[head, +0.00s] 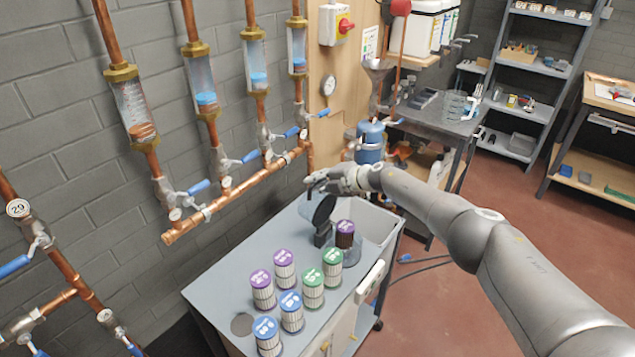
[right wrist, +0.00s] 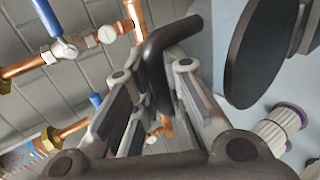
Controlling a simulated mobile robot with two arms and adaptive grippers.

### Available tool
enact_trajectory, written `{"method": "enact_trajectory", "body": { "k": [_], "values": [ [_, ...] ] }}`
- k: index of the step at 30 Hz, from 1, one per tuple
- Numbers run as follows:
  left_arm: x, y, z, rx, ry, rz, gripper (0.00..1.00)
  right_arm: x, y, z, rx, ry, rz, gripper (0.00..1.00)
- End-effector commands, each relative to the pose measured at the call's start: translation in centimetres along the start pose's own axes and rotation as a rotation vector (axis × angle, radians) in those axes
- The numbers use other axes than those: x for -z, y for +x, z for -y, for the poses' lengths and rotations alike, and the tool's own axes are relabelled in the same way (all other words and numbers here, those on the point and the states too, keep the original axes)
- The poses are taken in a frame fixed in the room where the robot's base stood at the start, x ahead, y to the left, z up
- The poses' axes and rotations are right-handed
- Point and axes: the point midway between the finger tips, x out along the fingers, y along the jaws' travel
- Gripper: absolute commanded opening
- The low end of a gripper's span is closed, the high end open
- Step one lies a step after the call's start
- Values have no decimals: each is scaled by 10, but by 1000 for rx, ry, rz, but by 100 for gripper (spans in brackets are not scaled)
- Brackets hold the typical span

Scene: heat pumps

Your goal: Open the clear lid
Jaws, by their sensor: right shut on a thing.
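The clear lid (head: 307,203) seems to stand raised and tilted on the grey cart, below my right gripper; its see-through edges are hard to make out. A dark round disc (head: 323,209) shows with it, and large in the right wrist view (right wrist: 262,52). My right gripper (head: 315,182) is shut on a dark bent handle (right wrist: 166,52), which sits between its fingers in the right wrist view. How the handle joins the lid is partly hidden. Just in front, a purple-topped filter (head: 345,236) stands by a dark bracket. My left gripper is out of view.
Several white filters with purple, green and blue tops, such as a green one (head: 313,288), stand on the cart top (head: 225,290). Copper pipes with valves (head: 245,200) run along the left wall. A blue tank (head: 370,142) stands behind. Red floor at right is clear.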

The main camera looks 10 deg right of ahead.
Motion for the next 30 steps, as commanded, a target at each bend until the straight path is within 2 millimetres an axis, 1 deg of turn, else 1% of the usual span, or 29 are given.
{"method": "enact_trajectory", "body": {
  "k": [1, 3, 4, 9, 23, 26, 30],
  "values": [
    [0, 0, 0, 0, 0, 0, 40, -5, -2, -6, -9, -7, 11, 0],
    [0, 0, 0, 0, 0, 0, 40, -5, -2, -6, -9, -7, 11, 0],
    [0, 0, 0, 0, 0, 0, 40, -5, -2, -6, -9, -7, 11, 14],
    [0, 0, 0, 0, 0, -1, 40, -5, -2, -6, -8, -4, 12, 35],
    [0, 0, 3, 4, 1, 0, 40, -4, -2, -1, -2, -2, 8, 35],
    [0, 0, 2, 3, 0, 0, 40, -4, -5, -1, -2, -3, 7, 35],
    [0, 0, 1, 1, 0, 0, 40, -5, -14, -2, -2, -4, 8, 35]
  ]
}}
